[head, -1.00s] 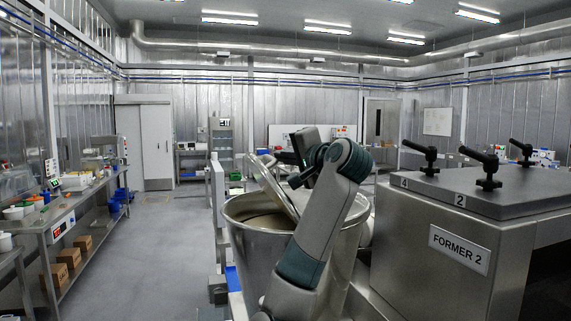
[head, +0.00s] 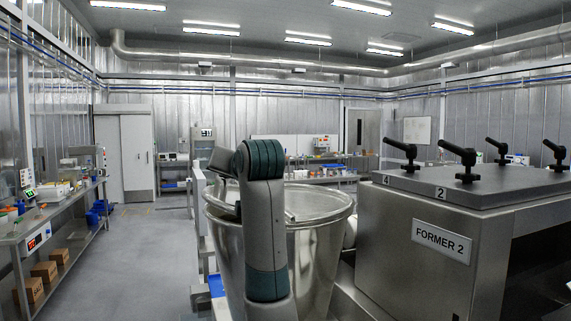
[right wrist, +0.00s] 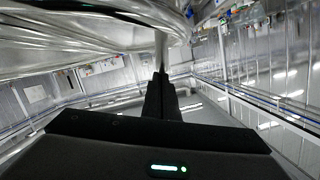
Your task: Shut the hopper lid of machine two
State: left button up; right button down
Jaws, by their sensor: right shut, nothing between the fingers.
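The hopper (head: 320,260) is a tapered steel tub left of the machine marked FORMER 2 (head: 440,243). Its lid (head: 312,200) appears as a pale metal surface low across the mouth. My right arm (head: 265,225) hides its left part, so I cannot tell whether it lies fully flat on the rim. In the right wrist view my right gripper (right wrist: 160,95) is shut and empty, close by a curved shiny metal rim (right wrist: 130,20); contact is unclear. In the head view the right fingers are hidden behind my arm. My left gripper is not in view.
Black clamp knobs (head: 466,160) stand on top of the machine right of the hopper. A long bench (head: 60,215) with bins and boxes runs along the left wall. The floor (head: 150,250) between bench and hopper is clear.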

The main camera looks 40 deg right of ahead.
jog(key=shift+w+a+f+n, duration=0.15)
jog(key=shift+a+f+n, duration=0.3)
jog(key=shift+f, duration=0.3)
jog(key=shift+w+a+f+b, duration=0.1)
jog(key=shift+a+f+b, duration=0.25)
jog(key=shift+a+b, duration=0.1)
jog(key=shift+f, duration=0.15)
jog(key=shift+d, duration=0.1)
